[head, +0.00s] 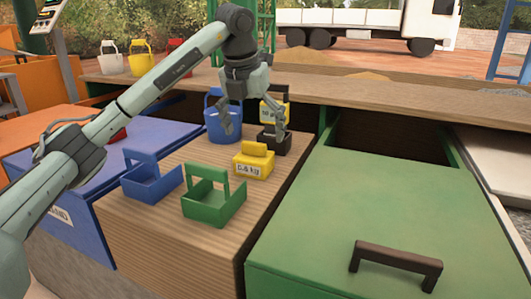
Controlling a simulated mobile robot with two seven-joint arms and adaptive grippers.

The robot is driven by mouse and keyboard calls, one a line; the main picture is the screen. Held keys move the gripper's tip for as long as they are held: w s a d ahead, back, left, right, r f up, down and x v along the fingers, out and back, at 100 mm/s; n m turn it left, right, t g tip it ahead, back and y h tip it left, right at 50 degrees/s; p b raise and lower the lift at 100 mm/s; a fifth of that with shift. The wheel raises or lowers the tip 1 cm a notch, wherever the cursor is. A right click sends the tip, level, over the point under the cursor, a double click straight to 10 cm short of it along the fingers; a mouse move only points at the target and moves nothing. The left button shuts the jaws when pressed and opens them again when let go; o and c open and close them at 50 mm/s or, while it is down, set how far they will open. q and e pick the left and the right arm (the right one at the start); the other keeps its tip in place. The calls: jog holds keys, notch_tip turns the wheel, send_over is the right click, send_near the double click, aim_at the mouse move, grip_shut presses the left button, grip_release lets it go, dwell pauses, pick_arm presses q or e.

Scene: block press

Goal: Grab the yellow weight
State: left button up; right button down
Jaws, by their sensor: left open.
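A yellow weight (253,165) with a white label ending in "kg" and a yellow handle on top stands on the wooden table top (285,187). My left gripper (250,122) points down with its fingers spread wide, above and slightly behind this weight, apart from it and empty. A second yellow block (267,108) with a label stands farther back, partly hidden by the gripper; a dark handle shows by it. My right gripper is not in view.
A blue basket (150,187) and a green basket (214,207) stand in front. A blue bucket (224,128) is behind the left finger. A green lid (400,215) with a dark handle (395,258) lies right; a blue panel (65,225) lies left.

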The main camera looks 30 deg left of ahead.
aim_at(254, 143)
pick_arm(q)
jog(key=shift+s+x, duration=0.15)
jog(key=shift+x, duration=0.6)
jog(key=shift+s+x, duration=0.1)
jog(key=shift+x, duration=0.7)
jog(key=x, duration=0.4)
jog(key=shift+w+a+f, duration=0.1)
jog(key=shift+f, duration=0.1)
jog(key=shift+r, duration=0.1)
jog(key=c, duration=1.9)
